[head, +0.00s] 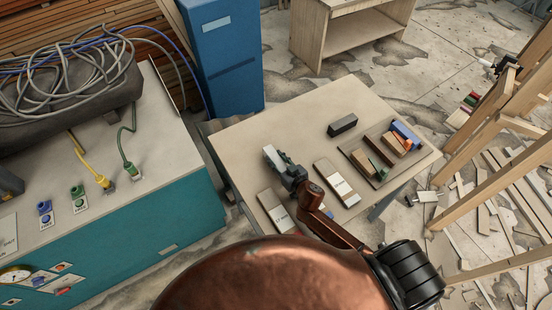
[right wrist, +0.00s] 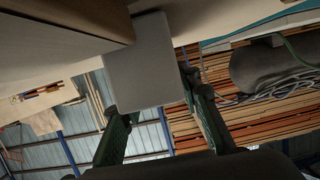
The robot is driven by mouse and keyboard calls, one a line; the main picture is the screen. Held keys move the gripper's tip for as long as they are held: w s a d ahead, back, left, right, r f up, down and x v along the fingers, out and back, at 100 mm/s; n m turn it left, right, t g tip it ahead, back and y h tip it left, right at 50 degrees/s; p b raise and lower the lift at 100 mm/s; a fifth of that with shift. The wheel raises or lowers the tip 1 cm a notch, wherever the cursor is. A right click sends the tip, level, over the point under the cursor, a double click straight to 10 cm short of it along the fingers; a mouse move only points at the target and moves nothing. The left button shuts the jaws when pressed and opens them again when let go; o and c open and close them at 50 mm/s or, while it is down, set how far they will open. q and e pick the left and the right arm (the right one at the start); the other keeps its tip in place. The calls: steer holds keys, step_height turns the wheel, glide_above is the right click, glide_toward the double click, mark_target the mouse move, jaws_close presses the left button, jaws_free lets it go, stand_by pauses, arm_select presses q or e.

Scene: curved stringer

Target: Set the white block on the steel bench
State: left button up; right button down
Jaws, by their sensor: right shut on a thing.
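My right gripper (head: 284,172) is shut on the white block (head: 271,157), over the left half of a light-topped table (head: 250,128). In the right wrist view the block (right wrist: 150,65) shows pale grey between the two green fingers of the gripper (right wrist: 160,115). I cannot tell whether the block touches the tabletop. A bench with a grey top (head: 160,150) and teal side stands to the left, apart from the block. Which surface is the steel bench is not clear from the pictures. My left gripper is not in view.
The table also carries a dark block (head: 342,125), two labelled plates (head: 337,184) (head: 275,211) and a tray (head: 378,183) with coloured blocks. The left bench holds cables (head: 80,65) and plugs (head: 104,182). A wooden frame (head: 490,120) stands at right, amid floor debris.

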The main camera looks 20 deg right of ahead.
mark_target(278, 160)
steer(key=shift+f, duration=0.15)
steer(key=c, duration=1.4)
jaws_free()
steer(key=shift+o, duration=0.2)
steer(key=v, duration=1.1)
steer(key=shift+s+r, duration=0.25)
steer(key=shift+s, duration=0.1)
steer(key=shift+o, duration=0.2)
steer(key=shift+w+b, duration=0.2)
steer(key=shift+b, duration=0.35)
steer(key=w+b, duration=0.1)
steer(key=w+f+b, duration=0.1)
steer(key=w+b, duration=0.1)
steer(key=shift+w+a+g, duration=0.15)
steer(key=shift+w+g, duration=0.05)
steer(key=shift+g, duration=0.2)
steer(key=shift+w, duration=0.3)
steer(key=shift+p+x, duration=0.3)
steer(key=shift+x, duration=3.4)
